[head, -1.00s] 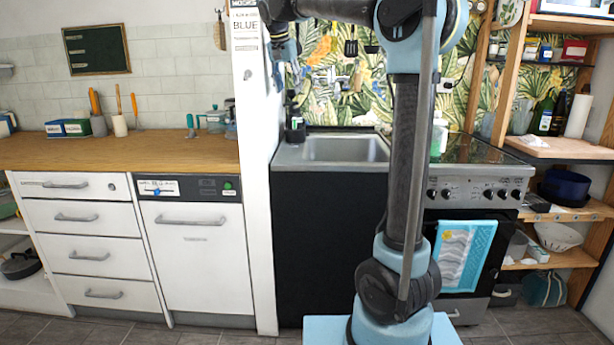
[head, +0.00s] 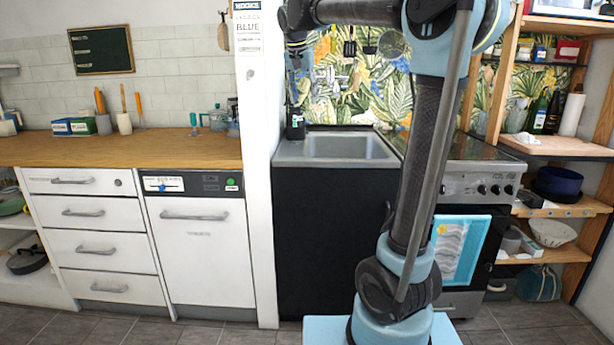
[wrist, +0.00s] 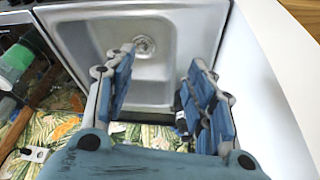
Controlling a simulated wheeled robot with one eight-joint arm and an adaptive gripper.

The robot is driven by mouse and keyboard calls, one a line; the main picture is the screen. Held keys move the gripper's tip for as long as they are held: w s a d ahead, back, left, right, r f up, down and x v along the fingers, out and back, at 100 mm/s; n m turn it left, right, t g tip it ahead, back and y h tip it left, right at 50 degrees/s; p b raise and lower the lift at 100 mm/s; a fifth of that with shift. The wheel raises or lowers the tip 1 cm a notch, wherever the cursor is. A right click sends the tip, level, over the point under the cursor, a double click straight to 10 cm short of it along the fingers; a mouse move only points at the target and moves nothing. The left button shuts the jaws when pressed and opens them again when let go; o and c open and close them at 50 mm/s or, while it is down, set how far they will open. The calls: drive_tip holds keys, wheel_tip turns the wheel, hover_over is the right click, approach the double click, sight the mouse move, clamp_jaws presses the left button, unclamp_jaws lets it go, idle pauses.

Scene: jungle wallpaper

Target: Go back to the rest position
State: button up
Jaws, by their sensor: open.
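My gripper (wrist: 160,72) is open and empty in the wrist view, its two blue fingers well apart above the sink (wrist: 165,40). The sink's drain shows between the fingertips. In the head view my arm leans upward to the right, then runs left at the top of the picture. My gripper (head: 298,75) hangs down at the end near the white wall edge, above the sink (head: 345,147). The fingertips are too small there to make out.
A dark bottle (head: 295,125) stands at the sink's back left, close below my gripper. A stove (head: 475,180) and wooden shelves (head: 550,148) are on the right. A white partition (head: 258,200) separates the sink from the wooden counter (head: 120,150). The floor in front is clear.

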drive_tip(key=s+d+f+n+g, duration=0.1)
drive_tip(key=s+d+f, duration=0.8)
drive_tip(key=s+f, duration=0.4)
drive_tip(key=s+d+f+n, duration=0.2)
drive_tip(key=s+d+f, duration=0.7)
drive_tip(key=s+f, duration=0.4)
drive_tip(key=s+d+f+y, duration=0.1)
drive_tip(key=s+d+f, duration=0.1)
drive_tip(key=s+f, duration=0.7)
wheel_tip(320, 180, down, 4)
drive_tip(key=shift+s+r+n+g, duration=0.15)
drive_tip(key=shift+r+n+g, duration=0.05)
drive_tip(key=shift+n+g, duration=0.1)
